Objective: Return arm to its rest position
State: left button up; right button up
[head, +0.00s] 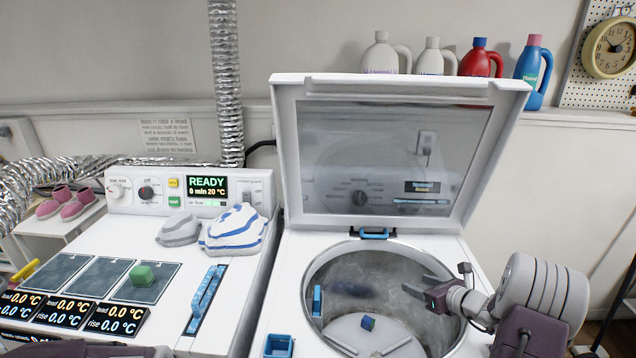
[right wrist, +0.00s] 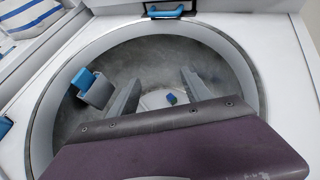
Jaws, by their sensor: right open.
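My right gripper (head: 425,292) is over the open round tub (head: 322,268) of the white top-loading machine. It is open and empty, and its fingers also show in the right wrist view (right wrist: 160,92). My left gripper is not in view; only a dark part of an arm shows at the lower left.
The raised lid (head: 310,160) stands behind the tub. Several bottles (head: 480,60) stand on the ledge behind. At left, a control panel (head: 190,188), folded cloths (head: 235,230), a green block (head: 142,275) and a blue handle (head: 205,298) sit on the neighbouring machine.

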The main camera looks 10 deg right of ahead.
jog(key=w+a+r+n+y, duration=0.25)
jog(key=a+r, duration=0.35)
jog(key=a, duration=0.4)
jog(key=s+a+r+n+g+y+p, duration=0.1)
jog(key=s+a+n+g, duration=0.2)
jog(key=a, duration=0.5)
jog(key=s+a+r+n+g+y+p, duration=0.1)
jog(key=s+a+n+y, duration=0.1)
jog(key=a+n, duration=0.4)
jog(key=s+a+f+n+g+h, duration=0.1)
jog(key=s+a+f+n+g, duration=0.2)
jog(key=s, duration=0.4)
jog(key=s+a+n+g+h, duration=0.1)
jog(key=s+a+n+g, duration=0.25)
jog(key=s+n, duration=0.3)
jog(key=s+d+f+n+h, duration=0.4)
jog(key=s+d+n+h, duration=0.2)
jog(key=d+n, duration=0.3)
jog(key=s+n, duration=0.1)
jog(key=n, duration=0.2)
jog(key=shift+s+f, duration=0.4)
